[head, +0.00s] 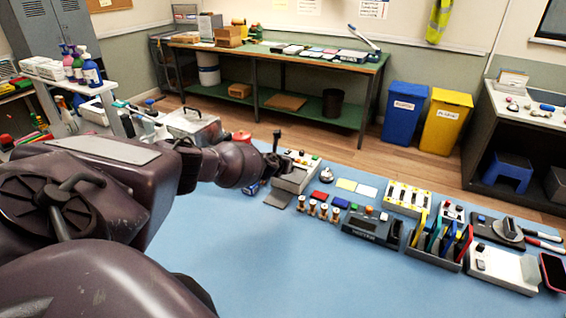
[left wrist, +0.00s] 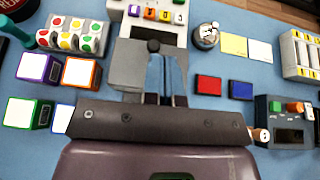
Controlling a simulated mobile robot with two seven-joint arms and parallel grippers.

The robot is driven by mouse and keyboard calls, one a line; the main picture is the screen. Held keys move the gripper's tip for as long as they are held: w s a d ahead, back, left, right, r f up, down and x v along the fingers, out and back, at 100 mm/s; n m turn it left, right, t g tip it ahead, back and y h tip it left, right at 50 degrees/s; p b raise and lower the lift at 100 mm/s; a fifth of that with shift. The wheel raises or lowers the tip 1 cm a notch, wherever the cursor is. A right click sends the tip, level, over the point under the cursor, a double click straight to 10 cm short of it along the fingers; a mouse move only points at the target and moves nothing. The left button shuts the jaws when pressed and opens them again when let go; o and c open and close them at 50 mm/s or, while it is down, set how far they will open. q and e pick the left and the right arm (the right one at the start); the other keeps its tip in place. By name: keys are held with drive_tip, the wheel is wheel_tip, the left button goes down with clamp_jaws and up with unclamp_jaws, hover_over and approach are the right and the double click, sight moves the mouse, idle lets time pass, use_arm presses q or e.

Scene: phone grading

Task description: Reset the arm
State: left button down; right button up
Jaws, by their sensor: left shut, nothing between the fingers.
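My left arm (head: 120,190) reaches in from the left in the head view, over the blue table. My left gripper (left wrist: 167,75) shows in the left wrist view with its two narrow fingers close together, shut and empty. The fingers point toward a grey device (left wrist: 150,32) with a grey plate at its front. In the head view, the arm's own links largely hide the fingers. My right gripper is in neither view.
The blue table (head: 270,275) has free room at the front. Red (left wrist: 209,85) and blue (left wrist: 241,90) blocks lie right of the gripper, and several coloured cubes lie left. Blue (head: 403,110) and yellow (head: 445,120) bins stand beyond.

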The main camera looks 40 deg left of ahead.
use_arm(q)
drive_tip(key=shift+s+d+r, duration=0.15)
drive_tip(key=shift+s, duration=0.75)
